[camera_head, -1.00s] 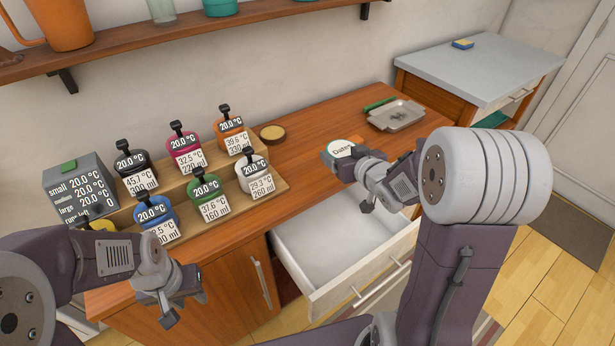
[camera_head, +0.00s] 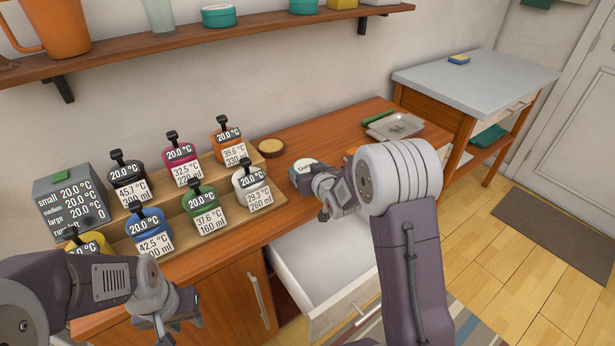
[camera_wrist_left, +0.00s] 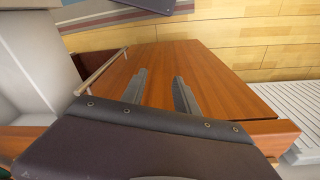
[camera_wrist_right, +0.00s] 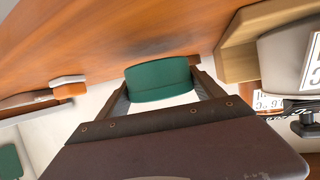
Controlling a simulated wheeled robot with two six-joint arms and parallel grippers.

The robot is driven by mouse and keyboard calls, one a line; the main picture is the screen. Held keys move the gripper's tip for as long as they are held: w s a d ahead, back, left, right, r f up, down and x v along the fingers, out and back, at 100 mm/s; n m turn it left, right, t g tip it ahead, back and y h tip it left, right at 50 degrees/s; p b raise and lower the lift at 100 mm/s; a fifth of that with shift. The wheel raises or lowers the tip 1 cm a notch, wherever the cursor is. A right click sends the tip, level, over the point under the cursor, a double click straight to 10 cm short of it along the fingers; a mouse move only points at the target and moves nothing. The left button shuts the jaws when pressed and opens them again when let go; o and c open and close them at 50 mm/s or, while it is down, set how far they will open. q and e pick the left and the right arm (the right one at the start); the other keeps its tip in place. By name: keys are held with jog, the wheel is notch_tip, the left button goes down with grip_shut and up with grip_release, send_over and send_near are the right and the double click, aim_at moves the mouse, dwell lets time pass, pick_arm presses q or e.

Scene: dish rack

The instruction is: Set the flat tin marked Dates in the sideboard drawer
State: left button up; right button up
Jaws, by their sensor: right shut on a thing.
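The flat tin marked Dates (camera_head: 302,168) has a pale lid and a teal side. In the right wrist view the tin's teal side (camera_wrist_right: 159,80) sits between the two fingers (camera_wrist_right: 162,88). I cannot tell how high it is above the counter. The sideboard drawer (camera_head: 322,262) is pulled out, white inside, and its visible part is empty. My left gripper (camera_head: 178,312) is open and empty, in front of the sideboard; its fingers (camera_wrist_left: 160,85) are apart in its wrist view.
A stepped wooden stand (camera_head: 262,205) with several labelled jars is left of the tin. A round lidded pot (camera_head: 271,148) is behind it. A grey tray (camera_head: 395,126) and a green item (camera_head: 380,117) lie on the counter's right end. A wall shelf (camera_head: 200,38) runs above.

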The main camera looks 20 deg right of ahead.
jog(key=shift+f, duration=0.95)
jog(key=shift+f, duration=0.15)
jog(key=o, duration=1.5)
